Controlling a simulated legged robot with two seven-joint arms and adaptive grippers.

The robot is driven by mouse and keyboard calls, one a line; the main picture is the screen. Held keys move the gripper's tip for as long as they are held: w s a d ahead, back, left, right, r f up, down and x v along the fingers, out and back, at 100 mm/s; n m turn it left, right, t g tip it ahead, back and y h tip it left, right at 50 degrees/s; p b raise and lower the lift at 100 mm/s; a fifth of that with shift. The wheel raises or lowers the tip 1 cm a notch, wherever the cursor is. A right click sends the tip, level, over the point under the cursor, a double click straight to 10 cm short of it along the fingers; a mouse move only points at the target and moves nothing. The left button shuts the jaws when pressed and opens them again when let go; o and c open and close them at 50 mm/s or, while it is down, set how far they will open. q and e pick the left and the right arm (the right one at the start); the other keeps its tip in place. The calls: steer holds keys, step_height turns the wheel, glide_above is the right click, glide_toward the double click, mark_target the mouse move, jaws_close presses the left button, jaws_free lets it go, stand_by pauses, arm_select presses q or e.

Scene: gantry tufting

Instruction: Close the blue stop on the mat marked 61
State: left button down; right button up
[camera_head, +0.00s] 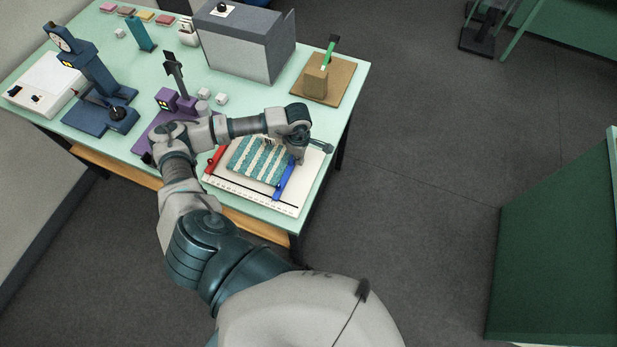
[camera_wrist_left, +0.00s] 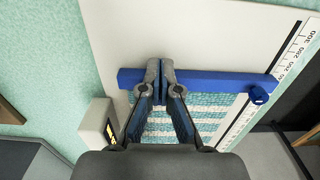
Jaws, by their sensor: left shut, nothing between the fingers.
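The blue stop (camera_head: 285,181) is a straight bar lying across the right side of a pale board (camera_head: 240,196). A teal-and-white striped piece (camera_head: 259,162) lies on the board to its left. In the left wrist view the blue stop (camera_wrist_left: 215,85) has a round knob at its right end, and the striped piece (camera_wrist_left: 212,118) lies just below it. I cannot tell whether the two touch. My left gripper (camera_wrist_left: 160,72) is shut and empty, its tips over the blue stop left of its middle. In the head view its tips are hard to make out. My right gripper is out of view.
A red bar (camera_head: 215,160) lies at the board's left side. A small labelled box (camera_wrist_left: 97,124) stands near my left fingers; its label is unreadable. A purple device (camera_head: 167,99), a grey box (camera_head: 244,42) and a wooden stand with a green lever (camera_head: 316,82) are farther back.

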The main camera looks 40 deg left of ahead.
mark_target(288, 155)
arm_select(q)
steer(key=shift+s+a+b, duration=0.25)
steer(key=shift+a+b, duration=0.05)
steer(key=shift+a, duration=0.65)
steer(key=shift+s+a+b, duration=0.2)
steer(key=shift+a+b, duration=0.05)
steer(key=shift+a, duration=0.7)
steer(key=shift+d, duration=0.15)
stand_by(0.6)
steer(key=shift+w+d, duration=0.15)
steer(key=shift+d, duration=0.2)
steer(key=shift+d, duration=0.1)
steer(key=shift+r+p, duration=2.15)
steer(key=shift+r, duration=1.85)
steer(key=shift+f, duration=0.1)
